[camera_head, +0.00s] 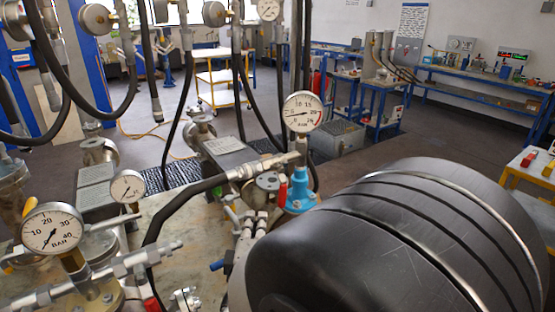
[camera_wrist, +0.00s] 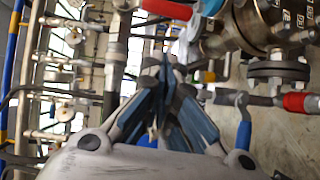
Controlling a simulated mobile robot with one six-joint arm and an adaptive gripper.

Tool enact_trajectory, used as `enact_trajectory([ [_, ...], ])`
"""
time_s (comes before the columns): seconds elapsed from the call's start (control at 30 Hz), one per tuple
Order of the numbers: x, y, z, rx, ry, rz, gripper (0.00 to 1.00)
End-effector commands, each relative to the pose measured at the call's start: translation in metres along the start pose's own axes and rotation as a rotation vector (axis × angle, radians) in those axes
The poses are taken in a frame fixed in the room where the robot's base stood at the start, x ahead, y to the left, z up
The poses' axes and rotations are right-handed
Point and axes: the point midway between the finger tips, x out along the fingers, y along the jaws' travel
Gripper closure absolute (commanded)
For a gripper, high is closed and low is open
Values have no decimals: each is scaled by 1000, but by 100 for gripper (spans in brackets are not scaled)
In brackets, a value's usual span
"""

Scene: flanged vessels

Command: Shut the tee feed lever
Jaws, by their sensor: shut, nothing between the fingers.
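Several coloured valve levers show, and I cannot tell which is the tee feed lever. In the head view a red lever (camera_head: 283,191) stands beside a blue fitting (camera_head: 299,193) under a gauge. A blue lever (camera_head: 217,265) sits lower left of it, and another red lever (camera_head: 151,304) is at the bottom edge. In the wrist view a red handle (camera_wrist: 167,9) is at the top, a red handle (camera_wrist: 300,102) at the right, and a blue lever (camera_wrist: 243,135) right of my gripper (camera_wrist: 166,68). My gripper is shut and empty, apart from these handles.
Dial gauges (camera_head: 303,112) (camera_head: 52,229), pipes and black hoses (camera_head: 180,208) crowd the left and middle of the head view. In the wrist view a flanged vessel (camera_wrist: 238,28) stands at upper right. Blue workbenches (camera_head: 480,82) are far back, with open floor before them.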

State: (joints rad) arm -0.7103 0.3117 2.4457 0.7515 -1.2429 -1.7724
Motion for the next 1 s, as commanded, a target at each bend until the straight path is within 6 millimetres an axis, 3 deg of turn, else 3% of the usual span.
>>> enact_trajectory([
  [0.17,38,-2,2,1,-4,3,100],
  [0.33,55,-1,21,1,-4,3,100],
  [1.0,66,-4,31,-1,-1,0,100],
])
